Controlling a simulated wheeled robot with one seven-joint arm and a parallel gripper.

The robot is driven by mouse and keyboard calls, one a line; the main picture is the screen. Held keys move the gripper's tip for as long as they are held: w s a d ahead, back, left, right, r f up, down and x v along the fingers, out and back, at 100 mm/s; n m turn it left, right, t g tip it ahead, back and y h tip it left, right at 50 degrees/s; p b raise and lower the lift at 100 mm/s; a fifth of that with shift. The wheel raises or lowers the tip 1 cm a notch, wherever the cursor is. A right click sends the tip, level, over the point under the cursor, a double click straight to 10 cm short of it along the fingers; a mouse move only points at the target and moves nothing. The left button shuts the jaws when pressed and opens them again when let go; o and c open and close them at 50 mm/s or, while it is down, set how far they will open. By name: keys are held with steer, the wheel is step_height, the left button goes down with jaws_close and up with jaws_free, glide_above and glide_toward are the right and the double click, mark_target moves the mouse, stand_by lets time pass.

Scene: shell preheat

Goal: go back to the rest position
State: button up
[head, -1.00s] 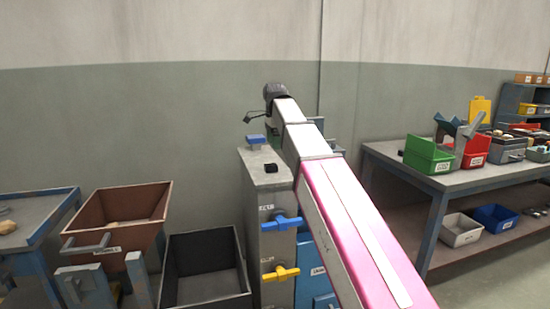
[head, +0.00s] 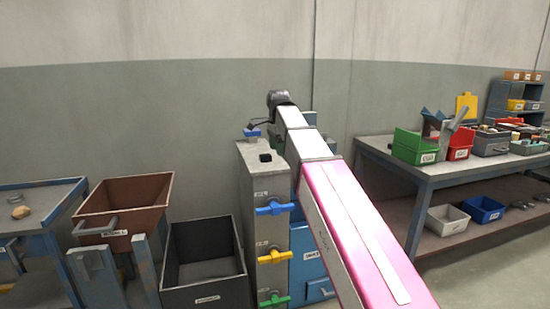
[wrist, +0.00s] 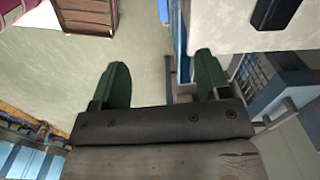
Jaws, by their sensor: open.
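My arm reaches up and away across the middle of the head view, over the right side of a tall grey cabinet (head: 262,185). Its fingers are hidden or too small to make out there. In the wrist view my gripper (wrist: 161,82) has its two dark green fingers wide apart, with nothing between them. Bare floor shows through the gap. The cabinet's pale top, with a dark slot, is at the upper right of the wrist view. No object is held.
The cabinet has blue (head: 275,208), yellow (head: 275,256) and green (head: 274,299) handles. Left of it stand a black bin (head: 206,288), a brown bin (head: 122,217) and a blue-framed table (head: 50,205). A workbench (head: 425,172) with coloured bins is at the right. Floor shows at the lower right.

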steer(key=s+d+f+n, duration=0.4)
steer(key=s+d+f, duration=0.2)
steer(key=f, duration=0.8)
steer(key=s+d+f+n, duration=0.5)
steer(key=s+d+f, duration=0.1)
steer(key=f, duration=0.8)
steer(key=s+d+f+n, duration=0.4)
steer(key=s+d+f, duration=0.1)
steer(key=f, duration=0.9)
steer(key=shift+s+d+n, duration=0.4)
steer(key=shift+s, duration=0.35)
